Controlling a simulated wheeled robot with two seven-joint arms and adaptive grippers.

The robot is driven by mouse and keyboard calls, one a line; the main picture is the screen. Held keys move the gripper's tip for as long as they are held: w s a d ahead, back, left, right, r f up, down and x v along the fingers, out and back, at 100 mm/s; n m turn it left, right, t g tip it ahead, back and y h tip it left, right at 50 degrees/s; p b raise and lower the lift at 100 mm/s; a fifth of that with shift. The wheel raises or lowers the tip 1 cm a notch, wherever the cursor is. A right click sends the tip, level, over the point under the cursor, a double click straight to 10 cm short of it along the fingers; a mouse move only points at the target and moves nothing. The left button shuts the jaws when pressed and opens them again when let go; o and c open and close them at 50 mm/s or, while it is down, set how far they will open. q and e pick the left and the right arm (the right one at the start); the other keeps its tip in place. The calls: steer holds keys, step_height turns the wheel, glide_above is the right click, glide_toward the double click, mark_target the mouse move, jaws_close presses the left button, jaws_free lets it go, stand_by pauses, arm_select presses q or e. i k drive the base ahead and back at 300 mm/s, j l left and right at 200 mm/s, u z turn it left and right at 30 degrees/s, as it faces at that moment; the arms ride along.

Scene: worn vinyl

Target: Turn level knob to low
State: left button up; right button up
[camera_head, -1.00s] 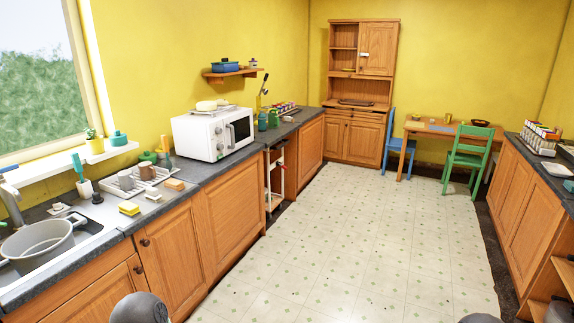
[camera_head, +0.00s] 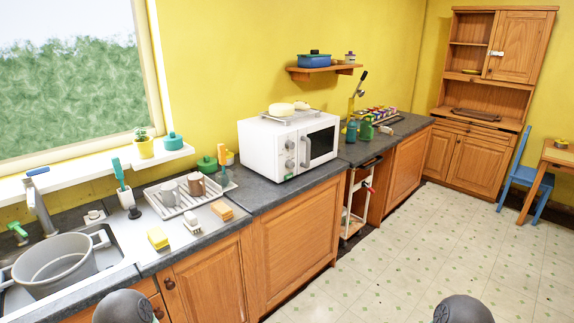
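A white microwave (camera_head: 290,143) stands on the dark counter in the middle of the view, its front turned to the right. Two round knobs show on its front, an upper knob (camera_head: 290,144) and a lower knob (camera_head: 290,164), beside the dark door window. Their markings are too small to read, so I cannot tell which is the level knob or how it is set. Rounded grey parts of my own arms show at the bottom edge. Neither of my grippers is in view.
A rack with items lies on top of the microwave. A dish rack (camera_head: 172,207) with mugs, a yellow sponge (camera_head: 158,238) and a sink with a grey pot (camera_head: 55,266) are to its left. The tiled floor (camera_head: 400,265) in front of the cabinets is clear.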

mark_target(289, 164)
steer(key=i+l+u, duration=0.15)
steer(key=u, duration=0.35)
steer(key=i+l+u, duration=0.25)
steer(key=u, duration=0.25)
